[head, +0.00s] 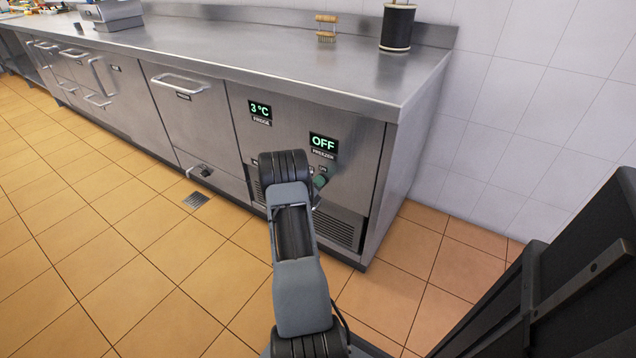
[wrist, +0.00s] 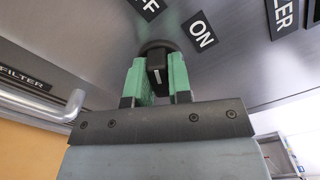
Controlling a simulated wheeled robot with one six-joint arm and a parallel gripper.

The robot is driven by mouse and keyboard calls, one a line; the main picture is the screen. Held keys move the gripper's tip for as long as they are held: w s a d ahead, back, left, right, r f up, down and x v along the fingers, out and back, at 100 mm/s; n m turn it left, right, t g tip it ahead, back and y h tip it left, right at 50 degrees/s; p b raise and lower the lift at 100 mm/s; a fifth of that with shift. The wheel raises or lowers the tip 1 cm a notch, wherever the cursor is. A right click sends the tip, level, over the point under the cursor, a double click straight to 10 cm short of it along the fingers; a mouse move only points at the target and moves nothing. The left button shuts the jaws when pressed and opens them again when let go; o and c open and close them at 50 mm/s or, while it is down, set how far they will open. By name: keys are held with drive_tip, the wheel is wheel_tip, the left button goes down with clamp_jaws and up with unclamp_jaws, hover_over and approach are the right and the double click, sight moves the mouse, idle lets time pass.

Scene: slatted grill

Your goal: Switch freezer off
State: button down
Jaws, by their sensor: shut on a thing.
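The freezer display (head: 323,142) on the counter's steel front reads OFF, with a FREEZER label under it. My gripper (head: 320,182) is at the panel just below this display, partly hidden by my arm in the head view. In the wrist view, my gripper's green fingers (wrist: 156,78) are shut on a black rotary knob (wrist: 155,66), one finger on each side. A white mark shows on the knob. An ON label (wrist: 202,36) is to the right of the knob and an OFF label, partly cut off, is above it.
The fridge display (head: 260,111) reads 3 °C, left of the freezer display. A vent grille (head: 340,230) is below. A FILTER label (wrist: 24,80) and a metal bar handle (wrist: 35,103) show at the wrist view's left. Tiled floor is clear in front.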

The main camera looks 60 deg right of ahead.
drive_tip(key=shift+a+f, duration=0.1)
drive_tip(key=shift+f, duration=0.05)
drive_tip(key=c, duration=1.3)
unclamp_jaws()
drive_tip(key=shift+w, duration=0.1)
drive_tip(key=shift+o, duration=1.3)
drive_tip(key=a+p, duration=0.3)
drive_tip(key=a, duration=1)
drive_tip(key=shift+a, duration=0.35)
